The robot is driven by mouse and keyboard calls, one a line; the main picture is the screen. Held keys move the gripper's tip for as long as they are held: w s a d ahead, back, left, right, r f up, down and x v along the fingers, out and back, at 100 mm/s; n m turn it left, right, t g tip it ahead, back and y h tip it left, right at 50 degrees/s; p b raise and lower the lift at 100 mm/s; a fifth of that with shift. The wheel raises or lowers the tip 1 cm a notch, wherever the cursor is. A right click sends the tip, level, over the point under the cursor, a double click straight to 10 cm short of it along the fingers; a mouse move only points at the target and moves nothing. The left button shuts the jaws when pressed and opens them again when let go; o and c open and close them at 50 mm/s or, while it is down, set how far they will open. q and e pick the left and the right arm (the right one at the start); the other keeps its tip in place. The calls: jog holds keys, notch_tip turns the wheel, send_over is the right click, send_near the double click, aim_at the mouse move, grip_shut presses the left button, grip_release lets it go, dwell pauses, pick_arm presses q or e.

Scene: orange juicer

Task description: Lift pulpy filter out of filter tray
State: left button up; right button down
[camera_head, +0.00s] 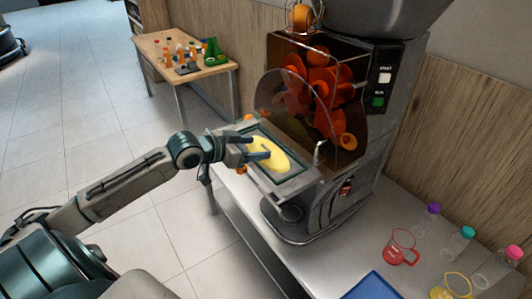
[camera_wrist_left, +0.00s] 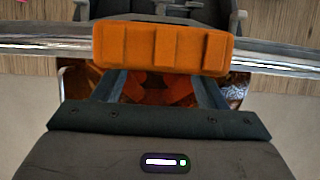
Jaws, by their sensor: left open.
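The pulpy filter (camera_head: 281,161) shows as a yellow rounded mass in the filter tray (camera_head: 297,187) on the front of the juicer (camera_head: 345,170). My left gripper (camera_head: 259,148) is open, with its fingers over the left part of the yellow mass. I cannot tell whether they touch it. The gripper hides part of the filter and the tray's left side. In the left wrist view, an orange ridged block (camera_wrist_left: 160,48) lies across, in front of the fingers; I cannot tell which part it is. My right gripper is out of view.
A clear round cover (camera_head: 300,105) and orange parts stand behind the tray. A red jug (camera_head: 400,247), capped bottles (camera_head: 460,241), a yellow jug (camera_head: 452,288) and a blue board (camera_head: 373,287) are at the right. A wooden table (camera_head: 150,48) with small items stands at the back left.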

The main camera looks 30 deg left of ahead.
aim_at(265, 148)
pick_arm(q)
jog(key=shift+p+x, duration=0.45)
jog(key=shift+x, duration=1.2)
jog(key=shift+s+d, duration=0.1)
jog(key=shift+d, duration=0.05)
jog(key=c, duration=1.1)
